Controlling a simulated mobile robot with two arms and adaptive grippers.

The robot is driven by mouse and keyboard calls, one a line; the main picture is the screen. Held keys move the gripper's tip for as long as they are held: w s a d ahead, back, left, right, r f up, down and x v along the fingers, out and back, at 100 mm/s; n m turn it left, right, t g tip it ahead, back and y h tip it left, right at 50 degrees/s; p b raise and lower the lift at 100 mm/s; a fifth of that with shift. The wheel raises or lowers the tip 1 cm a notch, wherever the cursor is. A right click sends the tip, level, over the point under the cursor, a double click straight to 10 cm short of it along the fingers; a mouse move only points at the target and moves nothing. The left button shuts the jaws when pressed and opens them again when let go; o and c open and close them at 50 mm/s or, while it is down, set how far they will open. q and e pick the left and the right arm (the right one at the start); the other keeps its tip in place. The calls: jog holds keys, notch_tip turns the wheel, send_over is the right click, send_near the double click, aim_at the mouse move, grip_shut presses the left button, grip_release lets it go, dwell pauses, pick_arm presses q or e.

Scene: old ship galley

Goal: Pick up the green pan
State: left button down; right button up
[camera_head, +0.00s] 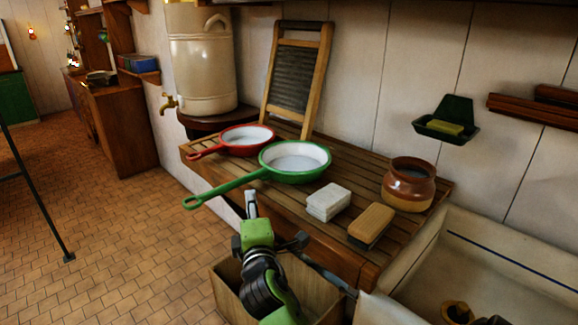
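The green pan (295,176) has a pale inside and lies upright on the slatted wooden counter (330,215). Its long green handle (225,188) points left toward the viewer and reaches out past the counter's front edge. My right gripper (275,222) is in front of the counter, below and to the right of the handle's end in the picture. Its fingers look spread, and nothing shows between them. It appears apart from the pan. My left gripper is not in view.
A red pan (246,139) sits close behind the green one. A white block (328,202), a brush (371,225) and a brown jar (408,185) stand to the right. A washboard (297,72) leans behind. A wooden crate (310,285) is below the counter; a sink (500,265) is at right.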

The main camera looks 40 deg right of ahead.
aim_at(249, 180)
jog(key=p+x, duration=0.2)
jog(key=x, duration=1)
jog(key=shift+w+d+f, duration=0.15)
jog(key=shift+w+d, duration=0.1)
grip_shut()
jog(key=shift+r, duration=0.2)
